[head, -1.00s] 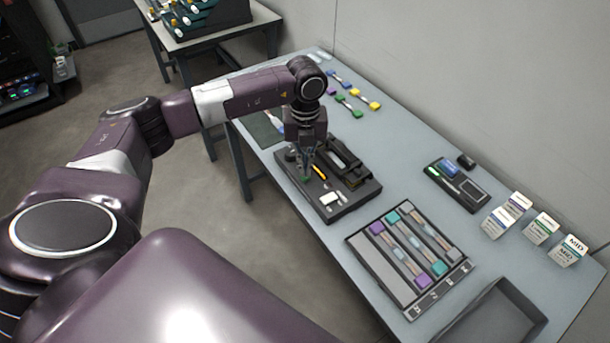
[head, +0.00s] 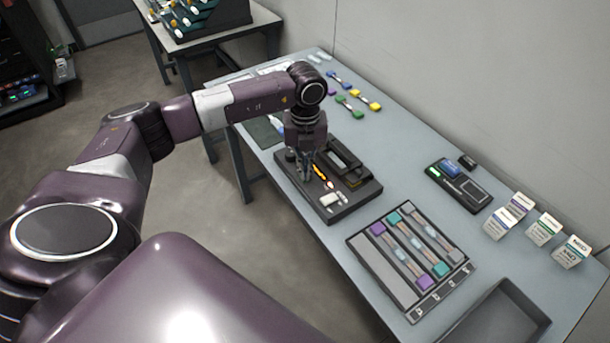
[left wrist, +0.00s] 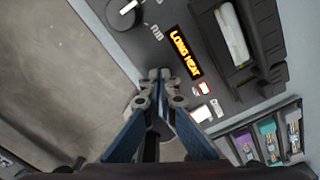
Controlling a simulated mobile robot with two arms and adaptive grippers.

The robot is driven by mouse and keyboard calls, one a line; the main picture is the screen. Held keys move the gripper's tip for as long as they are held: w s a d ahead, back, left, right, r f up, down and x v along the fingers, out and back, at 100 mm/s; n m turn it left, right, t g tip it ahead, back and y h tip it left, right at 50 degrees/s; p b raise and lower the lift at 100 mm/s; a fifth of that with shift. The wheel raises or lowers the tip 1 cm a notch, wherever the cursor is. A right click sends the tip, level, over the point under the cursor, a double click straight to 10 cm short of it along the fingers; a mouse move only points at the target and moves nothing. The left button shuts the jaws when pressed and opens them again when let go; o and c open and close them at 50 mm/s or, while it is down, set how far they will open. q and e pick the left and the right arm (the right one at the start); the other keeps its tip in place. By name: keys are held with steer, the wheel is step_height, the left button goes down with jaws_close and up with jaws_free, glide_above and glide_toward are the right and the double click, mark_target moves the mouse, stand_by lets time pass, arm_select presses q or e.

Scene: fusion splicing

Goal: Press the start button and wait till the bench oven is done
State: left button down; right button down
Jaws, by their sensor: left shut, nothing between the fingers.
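The bench oven (head: 346,205) is a dark box with a display, a knob and small buttons on top. Its lit orange display (left wrist: 182,52) reads "LONG HEAT" in the left wrist view. A small red-rimmed light (left wrist: 204,88) glows beside the display. My left gripper (head: 306,179) points down at the oven's front panel, fingers shut and empty. In the left wrist view its fingertips (left wrist: 160,75) are at the panel beside the display and cover the spot below them. My right gripper is out of view.
A tray (head: 380,278) with purple and teal-ended pieces lies right of the oven. A dark empty bin (head: 500,320) is at the front right. A small device (head: 460,185) and several white boxes (head: 543,229) stand along the wall side. Coloured connectors (head: 350,112) lie behind.

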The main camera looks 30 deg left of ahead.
arm_select(q)
steer(key=shift+r+p, duration=2)
steer(key=shift+r, duration=0.95)
